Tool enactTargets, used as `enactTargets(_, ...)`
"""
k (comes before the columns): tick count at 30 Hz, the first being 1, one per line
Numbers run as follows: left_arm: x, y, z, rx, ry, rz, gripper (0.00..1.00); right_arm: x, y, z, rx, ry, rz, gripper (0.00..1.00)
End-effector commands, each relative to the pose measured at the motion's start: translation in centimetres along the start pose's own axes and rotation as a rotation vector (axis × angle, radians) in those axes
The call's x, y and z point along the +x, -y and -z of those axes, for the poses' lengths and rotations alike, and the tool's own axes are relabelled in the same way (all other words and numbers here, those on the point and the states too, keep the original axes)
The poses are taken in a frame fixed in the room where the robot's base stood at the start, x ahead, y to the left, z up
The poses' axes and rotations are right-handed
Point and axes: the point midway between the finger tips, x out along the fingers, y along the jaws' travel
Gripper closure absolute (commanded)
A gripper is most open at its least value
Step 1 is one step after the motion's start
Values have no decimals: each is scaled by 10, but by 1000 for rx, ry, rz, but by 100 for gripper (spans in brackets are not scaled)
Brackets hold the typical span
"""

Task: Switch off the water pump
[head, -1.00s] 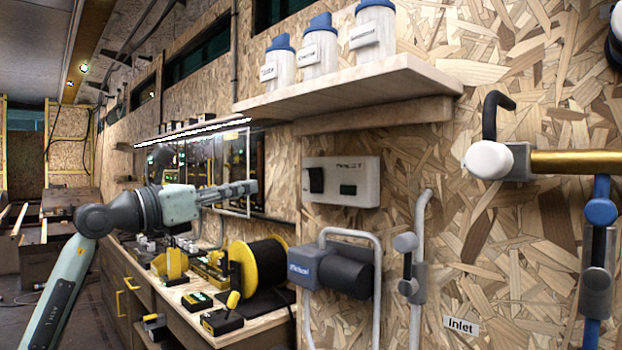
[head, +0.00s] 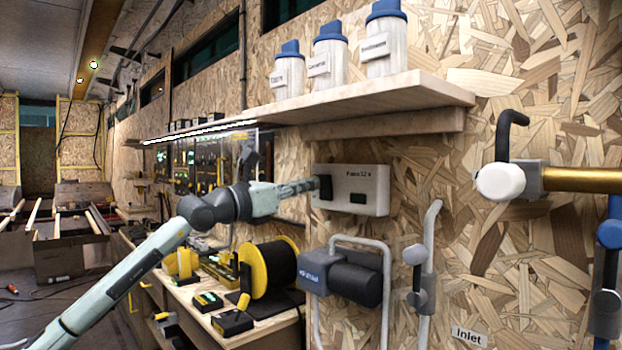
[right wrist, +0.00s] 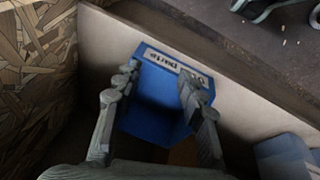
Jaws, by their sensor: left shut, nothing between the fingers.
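The white control box (head: 362,190) is on the chipboard wall below the shelf. Its label seems to read "Pump 12 V". It has a black rocker switch (head: 326,188) on its left side and a small dark green display (head: 358,198). My left gripper (head: 314,184) is shut and empty, its tips at the switch's left edge; I cannot tell whether they touch it. The blue and dark grey pump (head: 345,277) is mounted below the box. My right gripper (right wrist: 160,78) shows only in the right wrist view, fingers spread, with a blue labelled object (right wrist: 155,100) beyond and between them.
A wooden shelf (head: 380,102) with blue-capped bottles (head: 330,55) juts out above the box. Grey pipes and a valve (head: 416,270) are to the right of the pump. A workbench (head: 245,335) with a black and yellow reel (head: 270,268) stands below my left arm.

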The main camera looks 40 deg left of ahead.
Motion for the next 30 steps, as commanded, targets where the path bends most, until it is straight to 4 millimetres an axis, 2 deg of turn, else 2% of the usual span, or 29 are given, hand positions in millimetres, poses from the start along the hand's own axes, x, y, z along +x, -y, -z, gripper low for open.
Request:
enactTargets(6, 11, 0, 0, 1, 0, 0, 100, 8, 2, -3, 1, 3, 6, 60)
enactTargets(30, 16, -1, -2, -1, 0, 1, 100, 7, 2, -2, 1, 3, 5, 60)
